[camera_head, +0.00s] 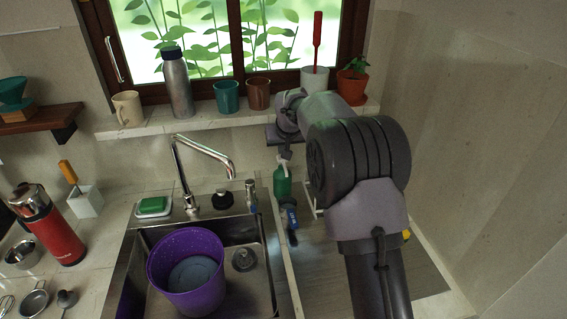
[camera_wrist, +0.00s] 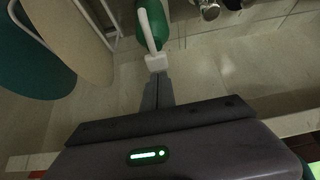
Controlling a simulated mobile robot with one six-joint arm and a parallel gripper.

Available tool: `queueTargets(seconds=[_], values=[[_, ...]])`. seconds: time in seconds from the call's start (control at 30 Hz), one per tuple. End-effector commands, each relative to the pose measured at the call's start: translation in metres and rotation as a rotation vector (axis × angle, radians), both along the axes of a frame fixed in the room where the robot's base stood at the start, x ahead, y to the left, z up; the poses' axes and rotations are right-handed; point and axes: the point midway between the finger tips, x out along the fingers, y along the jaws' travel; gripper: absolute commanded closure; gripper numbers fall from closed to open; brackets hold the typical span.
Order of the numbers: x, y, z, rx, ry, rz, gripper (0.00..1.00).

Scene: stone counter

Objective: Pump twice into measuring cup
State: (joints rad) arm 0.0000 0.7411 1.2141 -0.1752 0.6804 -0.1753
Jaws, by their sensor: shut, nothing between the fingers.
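A green pump bottle (camera_head: 283,183) with a white pump head stands upright behind the right side of the sink. In the wrist view, the green bottle (camera_wrist: 152,24) shows at the top, and its white pump head (camera_wrist: 156,62) points toward my fingers. My gripper (camera_wrist: 158,80) is shut and empty, with its fingertips right by the pump head. I cannot tell whether they touch it.
A purple bucket (camera_head: 187,272) sits in the sink, with the faucet (camera_head: 190,175) behind it. A blue-handled brush (camera_head: 291,217) is close to the bottle. Mugs and a steel bottle (camera_head: 177,84) line the sill. Boards (camera_wrist: 68,36) stand in a white rack nearby.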

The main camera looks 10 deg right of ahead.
Motion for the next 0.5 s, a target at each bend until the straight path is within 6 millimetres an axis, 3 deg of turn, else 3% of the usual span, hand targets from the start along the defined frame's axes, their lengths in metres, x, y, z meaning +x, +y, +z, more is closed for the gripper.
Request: queueTargets(seconds=[0.5], values=[[0.0,0.0,-0.023,0.0,0.001,0.0,1.0]])
